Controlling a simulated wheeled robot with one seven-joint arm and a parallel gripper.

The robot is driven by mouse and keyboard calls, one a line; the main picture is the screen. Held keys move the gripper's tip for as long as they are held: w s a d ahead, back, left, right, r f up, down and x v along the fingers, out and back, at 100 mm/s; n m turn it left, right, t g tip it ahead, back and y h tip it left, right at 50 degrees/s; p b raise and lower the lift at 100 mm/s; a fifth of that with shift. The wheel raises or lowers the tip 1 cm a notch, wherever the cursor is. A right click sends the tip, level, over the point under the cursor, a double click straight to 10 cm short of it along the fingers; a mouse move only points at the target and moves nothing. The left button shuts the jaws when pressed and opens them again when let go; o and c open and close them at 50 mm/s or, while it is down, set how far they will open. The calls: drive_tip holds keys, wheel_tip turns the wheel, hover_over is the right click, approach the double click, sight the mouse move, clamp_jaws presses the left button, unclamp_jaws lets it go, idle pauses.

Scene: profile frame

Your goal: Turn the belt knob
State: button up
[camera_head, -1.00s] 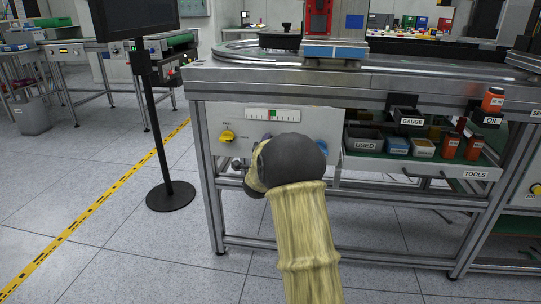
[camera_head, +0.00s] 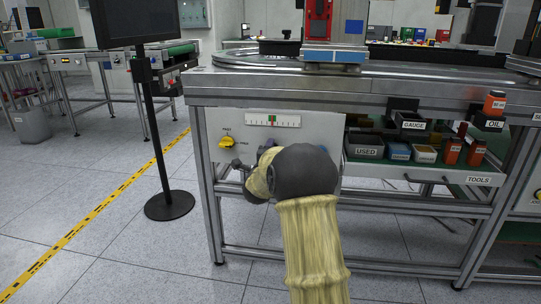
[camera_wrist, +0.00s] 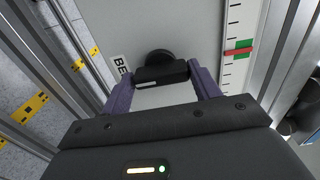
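The belt knob (camera_wrist: 160,66) is a dark grip with a round black part behind it, on the pale panel in the wrist view. My gripper (camera_wrist: 162,76) has its two purple fingers at opposite ends of the dark grip, with no clear gap at either side. A label partly reading "BE" (camera_wrist: 121,70) is beside it.
A yellow knob (camera_head: 227,141) is on the panel at the left. A tool drawer (camera_head: 478,180) with several bins is at the right. A monitor stand (camera_head: 169,205) stands left of the bench. A yellow floor line (camera_head: 90,217) runs across open floor.

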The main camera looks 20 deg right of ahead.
drive_tip(key=o, duration=0.3)
drive_tip(key=p+v, duration=0.5)
drive_tip(key=v, duration=1.2)
drive_tip(key=shift+s, duration=0.2)
drive_tip(key=shift+a, duration=0.2)
